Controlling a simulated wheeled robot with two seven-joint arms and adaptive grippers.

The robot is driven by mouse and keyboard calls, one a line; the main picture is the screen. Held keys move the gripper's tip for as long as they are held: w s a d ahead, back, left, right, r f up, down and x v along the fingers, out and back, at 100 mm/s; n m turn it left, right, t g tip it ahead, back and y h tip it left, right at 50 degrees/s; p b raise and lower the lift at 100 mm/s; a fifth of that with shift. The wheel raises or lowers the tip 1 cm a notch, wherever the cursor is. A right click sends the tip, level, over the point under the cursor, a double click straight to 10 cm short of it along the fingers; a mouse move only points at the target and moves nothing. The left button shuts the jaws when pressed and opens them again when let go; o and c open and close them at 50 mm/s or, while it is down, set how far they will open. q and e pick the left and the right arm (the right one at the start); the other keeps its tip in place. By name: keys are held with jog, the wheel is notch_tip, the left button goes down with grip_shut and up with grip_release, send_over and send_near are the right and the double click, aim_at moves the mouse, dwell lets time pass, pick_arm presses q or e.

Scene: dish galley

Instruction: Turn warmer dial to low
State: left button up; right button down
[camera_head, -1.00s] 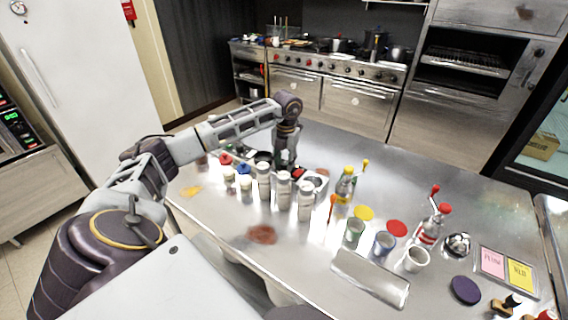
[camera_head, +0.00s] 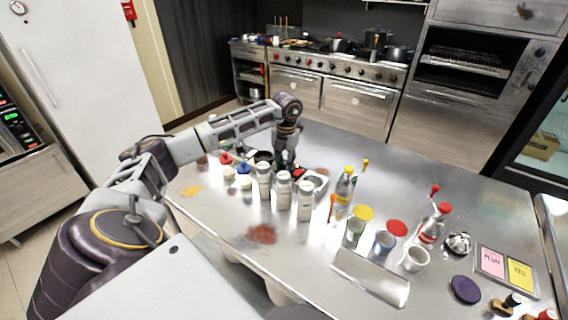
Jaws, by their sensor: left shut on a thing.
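The warmer (camera_head: 314,183) is a small silver unit with a red part, on the steel counter behind a row of white-capped bottles. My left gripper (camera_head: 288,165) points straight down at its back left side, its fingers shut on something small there. The dial is hidden behind the fingers, so I cannot read its setting; by its place, the thing held seems to be the dial. My right gripper is out of view.
White-capped bottles (camera_head: 283,190) stand close in front of the left gripper. Red- and blue-topped shakers (camera_head: 244,175) are to their left. A yellow-capped bottle (camera_head: 344,187), cups (camera_head: 384,243) and a steel tray (camera_head: 371,276) are to the right. The counter's back right is clear.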

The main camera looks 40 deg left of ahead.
pick_arm(q)
jog(key=shift+m, duration=0.3)
jog(key=m, duration=0.7)
jog(key=shift+a, duration=0.1)
jog(key=m, duration=0.2)
jog(key=shift+r+m+t, duration=0.1)
jog(key=shift+m+t, duration=0.2)
jog(key=shift+m, duration=1.6)
jog(key=o, duration=0.7)
